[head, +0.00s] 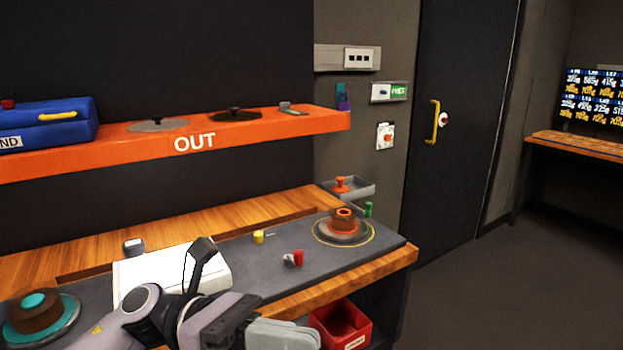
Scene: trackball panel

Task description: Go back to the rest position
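My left arm comes in from the lower left over the front of the workbench panel (275,268). My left gripper (284,333) is low in the head view, in front of the bench's wooden edge. Its pale end points right. Its fingers are seen edge-on and partly cut off by the bottom of the picture, so I cannot tell whether it is open or shut. I see nothing held in it. My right gripper is not in view.
A brown-and-teal trackball unit (36,311) and an orange-topped unit (343,224) sit on the panel. A white box (125,276) is behind my arm. An orange shelf (270,126) overhangs. A red bin (341,325) is below. Floor (500,290) at right is clear.

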